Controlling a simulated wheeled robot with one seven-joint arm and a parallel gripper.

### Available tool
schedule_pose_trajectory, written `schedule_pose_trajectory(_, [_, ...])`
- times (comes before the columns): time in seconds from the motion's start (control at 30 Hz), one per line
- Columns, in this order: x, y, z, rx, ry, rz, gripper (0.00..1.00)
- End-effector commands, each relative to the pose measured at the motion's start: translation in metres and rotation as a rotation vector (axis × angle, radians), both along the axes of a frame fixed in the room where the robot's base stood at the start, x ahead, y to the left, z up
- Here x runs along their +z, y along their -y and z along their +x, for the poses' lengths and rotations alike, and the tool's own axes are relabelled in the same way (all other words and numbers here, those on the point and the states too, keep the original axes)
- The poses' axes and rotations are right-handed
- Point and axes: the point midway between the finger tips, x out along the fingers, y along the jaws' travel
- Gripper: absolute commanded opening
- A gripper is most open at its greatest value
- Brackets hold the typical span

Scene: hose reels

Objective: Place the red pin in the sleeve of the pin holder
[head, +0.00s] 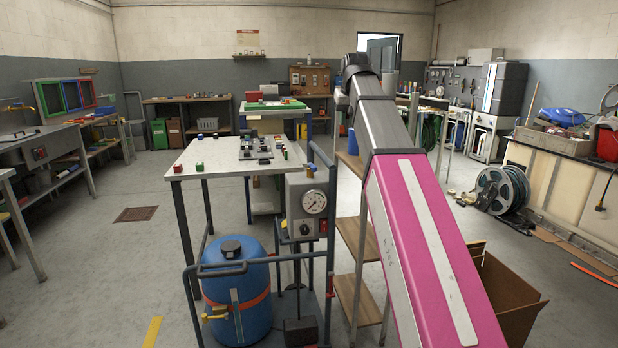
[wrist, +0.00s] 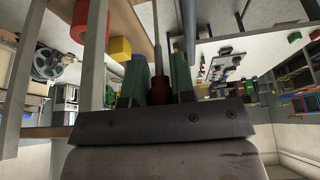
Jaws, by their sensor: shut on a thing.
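My gripper (wrist: 159,84) shows in the wrist view, with its two green fingers on either side of a dark red piece. It is shut on this piece, which I take to be the red pin (wrist: 158,90). A thin grey rod runs up the picture from it, and I cannot tell if the rod belongs to the pin. In the head view my pink and grey arm reaches up and away, and the gripper is hidden behind it. I cannot make out the pin holder or its sleeve for certain in either view.
A grey-topped table (head: 218,161) holds small coloured blocks and a dark-fitted board (head: 262,148). A blue barrel (head: 236,300) stands before it. Wooden shelves (head: 352,245) stand beside my arm.

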Motion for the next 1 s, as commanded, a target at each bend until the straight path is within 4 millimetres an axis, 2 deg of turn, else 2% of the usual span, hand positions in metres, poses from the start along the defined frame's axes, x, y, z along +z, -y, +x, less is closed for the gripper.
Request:
schedule_pose_trajectory(0.03, [-0.028,0.005,-0.015,-0.009,-0.003,0.0,0.0])
schedule_pose_trajectory(0.1, [-0.055,0.01,-0.024,-0.019,-0.003,0.0,0.0])
schedule_pose_trajectory(0.4, [-0.159,0.031,-0.057,-0.06,-0.004,-0.001,0.0])
schedule_pose_trajectory(0.8, [-0.27,0.053,-0.093,-0.102,-0.003,-0.001,0.0])
schedule_pose_trajectory(1.0, [-0.313,0.061,-0.106,-0.118,-0.002,0.0,0.0])
